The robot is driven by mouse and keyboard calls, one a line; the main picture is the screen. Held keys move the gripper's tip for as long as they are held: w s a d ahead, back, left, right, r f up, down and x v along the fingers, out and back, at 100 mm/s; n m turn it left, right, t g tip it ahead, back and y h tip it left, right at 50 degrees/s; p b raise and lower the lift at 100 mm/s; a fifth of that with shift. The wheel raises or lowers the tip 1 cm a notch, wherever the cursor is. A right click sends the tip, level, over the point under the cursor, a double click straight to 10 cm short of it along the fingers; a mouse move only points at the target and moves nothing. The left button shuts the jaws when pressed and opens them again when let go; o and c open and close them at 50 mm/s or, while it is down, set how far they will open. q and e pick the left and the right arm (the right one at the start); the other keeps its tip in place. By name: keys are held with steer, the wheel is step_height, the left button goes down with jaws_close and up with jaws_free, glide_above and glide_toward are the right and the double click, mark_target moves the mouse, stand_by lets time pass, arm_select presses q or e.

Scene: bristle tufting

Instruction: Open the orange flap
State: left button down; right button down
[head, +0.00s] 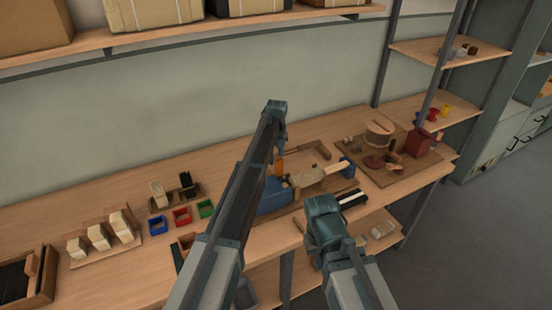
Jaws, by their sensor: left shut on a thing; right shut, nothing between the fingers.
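The orange flap (279,168) shows as a small upright orange piece by the blue machine (273,199) at the middle of the bench. My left gripper (281,152) reaches down over it from above and is shut on it; the arm hides part of the machine. How far the flap is open cannot be told. My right gripper (324,213) is in front of the machine, to the right and nearer the bench's front edge. It is shut and empty, and its fingertips are mostly hidden by its own wrist.
A pale brush-like piece (308,178) lies right of the machine. Red, blue and green bins (182,216) and white blocks (99,237) stand left. A board with a round wooden piece (380,130) and a red box (418,142) is at right. A shelf (130,38) runs above.

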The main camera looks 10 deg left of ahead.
arm_select(q)
steer(key=c, duration=0.5)
jaws_free()
steer(key=shift+c, duration=0.2)
step_height(320, 180, up, 14)
steer(key=p, duration=1.3)
steer(key=shift+s+p, duration=0.25)
steer(key=shift+p, duration=0.15)
steer(key=shift+d+f, duration=0.1)
steer(key=shift+f, duration=0.05)
